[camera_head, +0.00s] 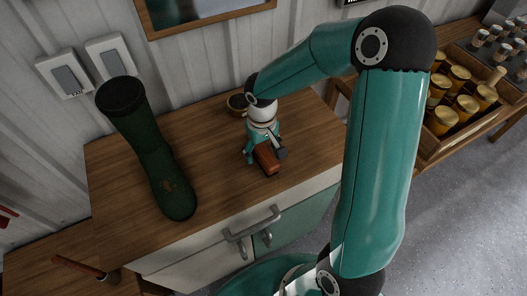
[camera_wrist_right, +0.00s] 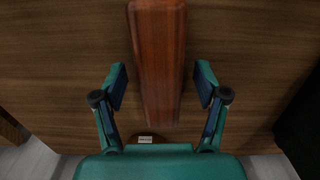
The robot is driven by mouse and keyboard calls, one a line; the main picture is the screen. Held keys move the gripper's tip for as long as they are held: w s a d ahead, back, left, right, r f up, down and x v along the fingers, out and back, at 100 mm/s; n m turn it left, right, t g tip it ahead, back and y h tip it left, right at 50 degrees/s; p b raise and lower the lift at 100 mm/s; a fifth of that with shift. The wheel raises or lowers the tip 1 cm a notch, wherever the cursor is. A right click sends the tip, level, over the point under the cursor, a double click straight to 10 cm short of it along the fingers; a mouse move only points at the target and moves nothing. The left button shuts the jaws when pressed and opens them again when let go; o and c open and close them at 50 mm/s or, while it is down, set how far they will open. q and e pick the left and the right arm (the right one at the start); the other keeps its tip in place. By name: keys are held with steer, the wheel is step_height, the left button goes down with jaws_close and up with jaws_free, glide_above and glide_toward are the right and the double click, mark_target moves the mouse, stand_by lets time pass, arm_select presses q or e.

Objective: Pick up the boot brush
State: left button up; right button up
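The boot brush (camera_head: 267,160), a reddish-brown wooden block, lies on the wooden cabinet top near its front edge. In the right wrist view the brush (camera_wrist_right: 158,60) runs lengthwise from the top edge down between my fingers. My right gripper (camera_head: 265,153) is above the brush, pointing down. In the wrist view the right gripper (camera_wrist_right: 161,87) is open, with one finger on each side of the brush and a visible gap on both sides. The wrist partly hides the brush in the head view. My left gripper is not in view.
A small round bowl (camera_head: 237,103) is behind my right gripper. Cabinet handles (camera_head: 252,222) stick out in front. A wooden crate of jars (camera_head: 436,150) stands at right.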

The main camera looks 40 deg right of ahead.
mark_target(262, 149)
steer(key=c, duration=1.2)
steer(key=shift+r, duration=0.1)
steer(key=shift+c, duration=0.2)
step_height(262, 149, up, 20)
steer(key=o, duration=0.4)
steer(key=shift+c, duration=1.1)
